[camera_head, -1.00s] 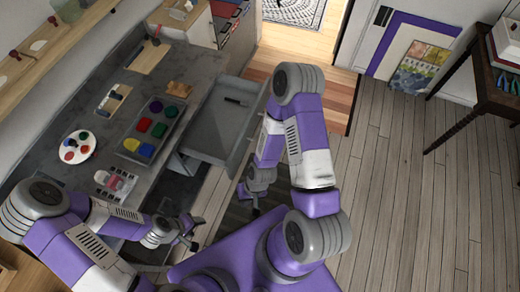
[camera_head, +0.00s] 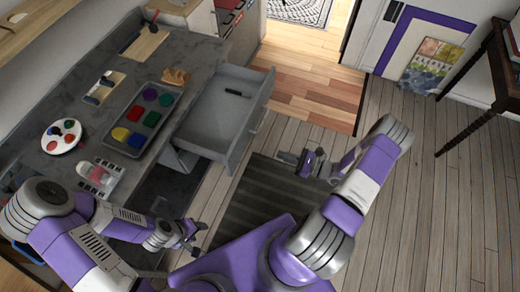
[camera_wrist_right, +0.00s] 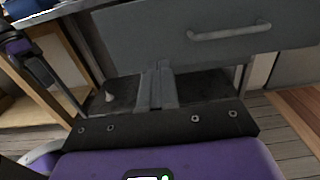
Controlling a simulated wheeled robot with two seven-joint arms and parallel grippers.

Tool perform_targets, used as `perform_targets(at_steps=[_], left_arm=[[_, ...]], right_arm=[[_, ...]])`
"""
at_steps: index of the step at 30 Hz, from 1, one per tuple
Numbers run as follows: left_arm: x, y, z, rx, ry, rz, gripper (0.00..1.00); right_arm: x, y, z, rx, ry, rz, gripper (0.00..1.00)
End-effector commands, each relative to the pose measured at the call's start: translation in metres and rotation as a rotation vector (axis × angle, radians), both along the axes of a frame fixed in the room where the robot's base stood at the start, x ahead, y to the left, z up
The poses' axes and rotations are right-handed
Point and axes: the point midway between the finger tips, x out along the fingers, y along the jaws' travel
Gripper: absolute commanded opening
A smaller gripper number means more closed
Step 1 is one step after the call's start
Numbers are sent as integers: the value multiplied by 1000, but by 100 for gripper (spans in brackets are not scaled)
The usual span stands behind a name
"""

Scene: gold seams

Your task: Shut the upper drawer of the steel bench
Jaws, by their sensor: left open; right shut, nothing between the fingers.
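The upper drawer (camera_head: 213,118) of the steel bench (camera_head: 186,58) stands pulled out to the right, with a dark, thin item (camera_head: 237,94) lying inside. Its grey front (camera_wrist_right: 150,37) and bar handle (camera_wrist_right: 230,32) fill the upper part of the right wrist view. My right gripper (camera_head: 281,157) is shut and empty, to the right of the drawer front and apart from it in the head view. Its closed fingers (camera_wrist_right: 157,85) also show in the right wrist view, below the drawer front. My left gripper (camera_head: 199,236) is open and empty, near the bench's front end, away from the drawer.
A dark striped mat (camera_head: 250,195) lies on the floor below. Floor to the right is clear up to a dark table (camera_head: 490,90).

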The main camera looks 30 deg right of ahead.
Motion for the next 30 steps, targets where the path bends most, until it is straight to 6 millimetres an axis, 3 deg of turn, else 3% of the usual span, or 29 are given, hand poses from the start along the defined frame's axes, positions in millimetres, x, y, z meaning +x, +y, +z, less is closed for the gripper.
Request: perform_targets(at_steps=[18,24,30], left_arm=[[0,0,-18,0,-1,0,56],[0,0,-22,0,0,0,56],[0,0,-22,0,0,0,56]], right_arm=[[86,75,0,3,-3,3,0],[101,87,0,1,-2,2,0],[104,89,1,1,-1,1,0]])
